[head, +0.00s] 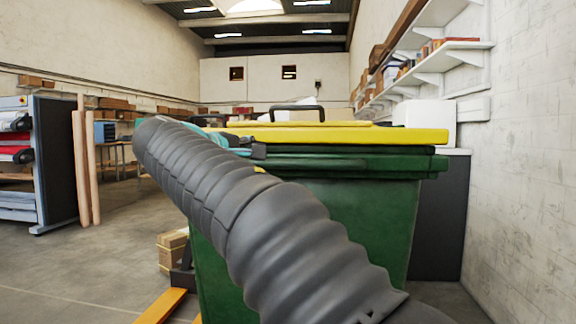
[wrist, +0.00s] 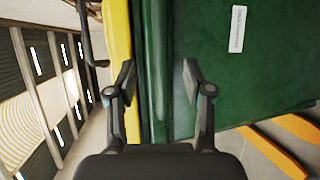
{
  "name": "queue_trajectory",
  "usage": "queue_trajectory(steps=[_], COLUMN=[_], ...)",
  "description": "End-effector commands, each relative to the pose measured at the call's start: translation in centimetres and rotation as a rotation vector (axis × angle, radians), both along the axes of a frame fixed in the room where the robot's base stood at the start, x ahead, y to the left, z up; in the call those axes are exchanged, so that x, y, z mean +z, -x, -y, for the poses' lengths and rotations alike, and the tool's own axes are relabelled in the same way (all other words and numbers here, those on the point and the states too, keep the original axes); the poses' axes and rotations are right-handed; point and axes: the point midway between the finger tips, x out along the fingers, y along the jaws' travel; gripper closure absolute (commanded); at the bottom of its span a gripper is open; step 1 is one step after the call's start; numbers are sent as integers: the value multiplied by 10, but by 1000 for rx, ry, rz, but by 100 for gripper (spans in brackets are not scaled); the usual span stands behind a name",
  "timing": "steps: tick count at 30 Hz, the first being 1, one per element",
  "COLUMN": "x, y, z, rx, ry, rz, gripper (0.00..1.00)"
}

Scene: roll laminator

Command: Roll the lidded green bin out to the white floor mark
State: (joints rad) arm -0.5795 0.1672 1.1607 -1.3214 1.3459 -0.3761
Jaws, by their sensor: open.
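The green bin (head: 375,215) stands just in front of me, with a yellow lid (head: 410,135) lying closed on top and a black handle (head: 290,110) on the lid. In the wrist view the bin (wrist: 225,80) appears turned on its side, with a white label on its wall. My gripper (wrist: 158,82) is open and empty, facing the bin's green rim (wrist: 157,50). One finger overlaps the yellow lid, the other the green wall. I cannot tell whether the fingers touch.
Yellow-orange bars (head: 163,306) lie low beside the bin on the left, near cardboard boxes (head: 173,240). A dark cabinet (head: 438,220) stands behind the bin by the right wall. The laminator (head: 52,160) is at the far left. Open floor (head: 105,250) lies between it and the bin.

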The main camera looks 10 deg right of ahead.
Motion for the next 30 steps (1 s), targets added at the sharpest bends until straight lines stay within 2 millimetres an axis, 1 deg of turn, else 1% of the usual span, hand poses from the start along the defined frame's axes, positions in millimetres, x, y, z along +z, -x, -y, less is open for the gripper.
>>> queue_trajectory(steps=[1, 9, 15, 18, 24, 30], x=[-2, -11, -17, -20, -21, -22], y=[-7, -45, -70, -79, -88, -89], z=[7, 43, 65, 72, 80, 80], rx=[-3, -8, -9, -8, -6, -5], ry=[0, -1, -3, -3, -3, -3], rz=[-1, -1, -2, -1, 0, 0], gripper=[48, 48, 48, 48, 48, 48])
